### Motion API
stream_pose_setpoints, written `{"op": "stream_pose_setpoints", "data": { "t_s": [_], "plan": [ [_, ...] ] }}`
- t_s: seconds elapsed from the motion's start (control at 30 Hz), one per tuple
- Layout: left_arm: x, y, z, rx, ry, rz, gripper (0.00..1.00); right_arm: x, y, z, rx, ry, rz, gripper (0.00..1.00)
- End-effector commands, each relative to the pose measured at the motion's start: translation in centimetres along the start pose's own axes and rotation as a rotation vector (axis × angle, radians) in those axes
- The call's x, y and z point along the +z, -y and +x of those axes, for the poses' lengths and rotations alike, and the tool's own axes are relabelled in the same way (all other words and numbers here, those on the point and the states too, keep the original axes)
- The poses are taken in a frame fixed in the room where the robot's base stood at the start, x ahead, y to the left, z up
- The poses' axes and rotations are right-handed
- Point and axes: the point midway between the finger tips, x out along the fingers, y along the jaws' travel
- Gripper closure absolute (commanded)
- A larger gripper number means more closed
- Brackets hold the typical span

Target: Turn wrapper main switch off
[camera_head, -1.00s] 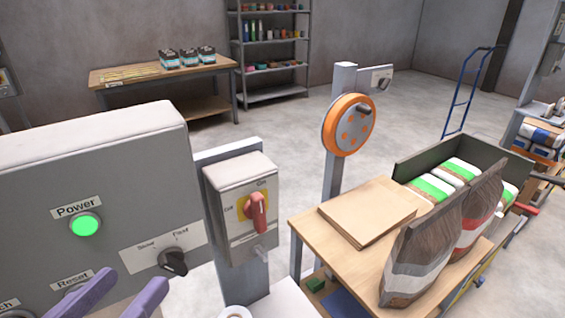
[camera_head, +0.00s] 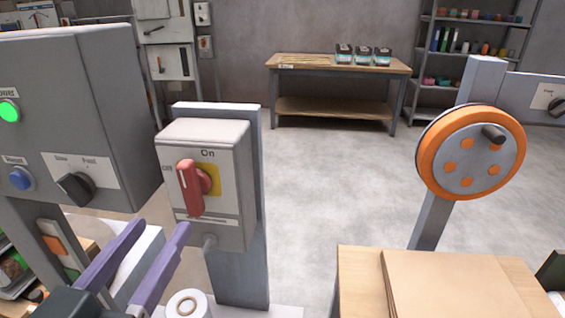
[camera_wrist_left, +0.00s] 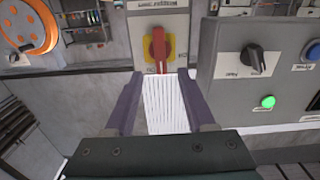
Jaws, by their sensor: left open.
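The wrapper main switch (camera_head: 190,187) is a red rotary handle on a yellow plate. It is on the front of a grey box (camera_head: 228,195) with "On" above and "Off" at the left. The handle stands nearly upright, its long side vertical. My left gripper (camera_head: 162,228), with purple fingers, is open and empty below and in front of the box. In the left wrist view the red handle (camera_wrist_left: 157,48) shows beyond the gap between the open fingertips (camera_wrist_left: 159,74), apart from them. My right gripper is not in view.
A larger grey control panel (camera_head: 110,120) with a green lit button and a black selector knob stands close at the left. A white roll (camera_head: 188,304) lies below the switch box. An orange handwheel (camera_head: 470,153) stands at the right, above a wooden table (camera_head: 358,290).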

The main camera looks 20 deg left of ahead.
Motion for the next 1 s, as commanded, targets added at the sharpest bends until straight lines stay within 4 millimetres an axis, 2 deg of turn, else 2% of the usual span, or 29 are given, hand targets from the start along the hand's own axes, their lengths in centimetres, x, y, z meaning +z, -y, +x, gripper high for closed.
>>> {"op": "stream_pose_setpoints", "data": {
  "t_s": [0.2, 0.4, 0.53, 0.8, 1.0],
  "plan": [
    [-0.3, 0.0, 4.4, 0.001, -0.005, 0.001, 0.45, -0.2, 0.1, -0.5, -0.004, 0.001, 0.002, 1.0],
    [-0.1, -0.1, 7.3, 0.002, -0.003, 0.001, 0.45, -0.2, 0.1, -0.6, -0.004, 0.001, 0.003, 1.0],
    [-0.1, -0.1, 8.1, 0.002, 0.0, -0.001, 0.45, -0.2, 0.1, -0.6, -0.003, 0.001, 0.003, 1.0],
    [-0.1, -0.1, 8.2, 0.002, 0.0, 0.0, 0.45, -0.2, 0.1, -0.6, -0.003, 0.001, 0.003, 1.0],
    [-0.1, -0.1, 8.2, 0.002, 0.0, 0.0, 0.66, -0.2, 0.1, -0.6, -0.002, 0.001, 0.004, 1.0]
  ]
}}
